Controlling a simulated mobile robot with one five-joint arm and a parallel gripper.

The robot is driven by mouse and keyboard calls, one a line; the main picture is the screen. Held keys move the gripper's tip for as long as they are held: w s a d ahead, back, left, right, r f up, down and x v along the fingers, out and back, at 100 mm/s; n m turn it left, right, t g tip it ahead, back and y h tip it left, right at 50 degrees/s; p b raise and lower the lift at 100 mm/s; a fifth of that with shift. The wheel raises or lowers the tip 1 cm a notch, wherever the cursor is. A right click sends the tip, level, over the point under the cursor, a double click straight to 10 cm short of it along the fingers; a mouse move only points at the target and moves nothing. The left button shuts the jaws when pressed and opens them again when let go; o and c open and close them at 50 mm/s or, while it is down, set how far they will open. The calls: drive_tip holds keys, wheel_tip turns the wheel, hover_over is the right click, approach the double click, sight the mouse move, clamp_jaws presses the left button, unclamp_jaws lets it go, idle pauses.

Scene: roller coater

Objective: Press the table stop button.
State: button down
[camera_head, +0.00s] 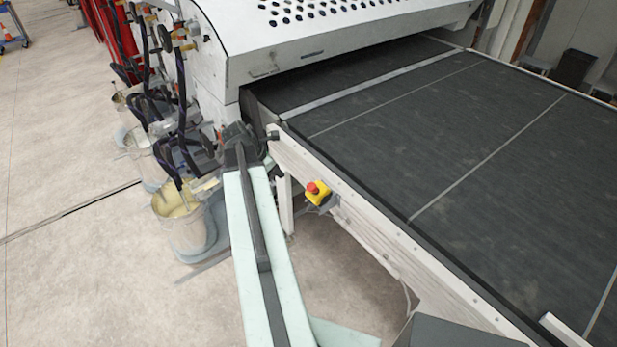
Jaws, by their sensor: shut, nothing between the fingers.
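The table stop button (313,187) is a red mushroom head on a small yellow box. It is mounted on the side of the white table frame, just below the table's edge, and is in plain view. My arm reaches up from the bottom of the picture, passing left of the button. My gripper (238,138) is the dark end of the arm, up and left of the button and apart from it in the picture. It is shut and empty; its fingers are small and hard to make out against the dark machine parts.
The dark conveyor table (450,130) fills the right side, with a white side rail (385,235). The white coater housing (340,35) stands at the back. Buckets (185,222) and hoses (172,120) crowd the area left of my arm. Open concrete floor lies further left.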

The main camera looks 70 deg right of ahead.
drive_tip(key=shift+n, duration=0.4)
drive_tip(key=s, duration=0.1)
drive_tip(key=s+d, duration=0.2)
drive_tip(key=shift+s+d+r, duration=0.15)
drive_tip(key=shift+s+r, duration=0.1)
drive_tip(key=shift+r, duration=0.1)
drive_tip(key=b, duration=1.1)
approach(311, 187)
drive_tip(key=x, duration=0.6)
drive_tip(key=shift+w+f, duration=0.15)
drive_tip(key=shift+w, duration=0.05)
drive_tip(key=shift+s+d+f+b, duration=0.2)
drive_tip(key=shift+s+f+b, duration=0.1)
drive_tip(key=shift+b, duration=0.15)
